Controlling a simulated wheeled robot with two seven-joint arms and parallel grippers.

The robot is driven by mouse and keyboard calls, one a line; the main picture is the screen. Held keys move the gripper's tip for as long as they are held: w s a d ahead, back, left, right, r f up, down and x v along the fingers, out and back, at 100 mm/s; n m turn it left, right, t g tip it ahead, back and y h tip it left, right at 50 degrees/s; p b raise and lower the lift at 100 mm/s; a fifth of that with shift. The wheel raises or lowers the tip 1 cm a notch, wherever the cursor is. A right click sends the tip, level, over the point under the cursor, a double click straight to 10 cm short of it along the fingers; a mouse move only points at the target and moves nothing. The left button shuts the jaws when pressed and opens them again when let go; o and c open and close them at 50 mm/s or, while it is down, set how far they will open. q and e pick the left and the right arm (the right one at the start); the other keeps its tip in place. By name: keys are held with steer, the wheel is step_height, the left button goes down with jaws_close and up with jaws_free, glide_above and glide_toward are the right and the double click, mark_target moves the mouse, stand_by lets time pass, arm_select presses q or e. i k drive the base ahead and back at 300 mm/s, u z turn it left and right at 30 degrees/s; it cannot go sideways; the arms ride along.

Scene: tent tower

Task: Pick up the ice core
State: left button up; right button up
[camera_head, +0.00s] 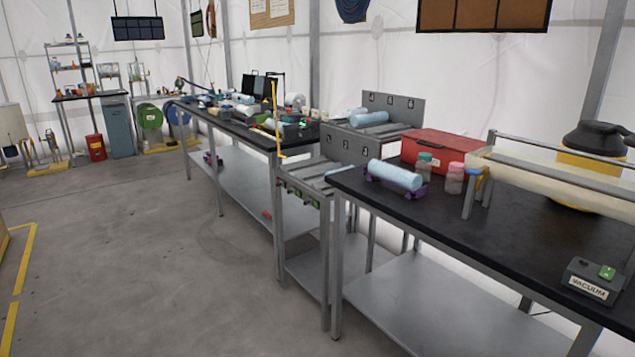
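A pale blue cylindrical ice core (395,175) lies on a purple cradle (376,187) near the left end of the black-topped table (478,232) at the right. Another pale blue cylinder (368,116) lies on the grey numbered rack behind. A further pale blue piece (340,170) shows partly on the nearer rack level, its right part hidden by the table. Neither of my grippers is in view.
A red case (438,150), several small jars (455,178) and a vacuum switch box (592,281) stand on the right table. A long cluttered bench (235,125) runs behind left. The grey floor (150,250) at left is open.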

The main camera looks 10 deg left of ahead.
mark_target(410, 180)
steer(key=u, duration=1.05)
steer(key=k, duration=1.3)
steer(key=u, duration=1)
steer(key=i, duration=1.55)
steer(key=z, duration=0.5)
steer(key=i, duration=2.3)
steer(key=z, duration=1.95)
steer(key=i, duration=1.15)
steer(key=z, duration=0.95)
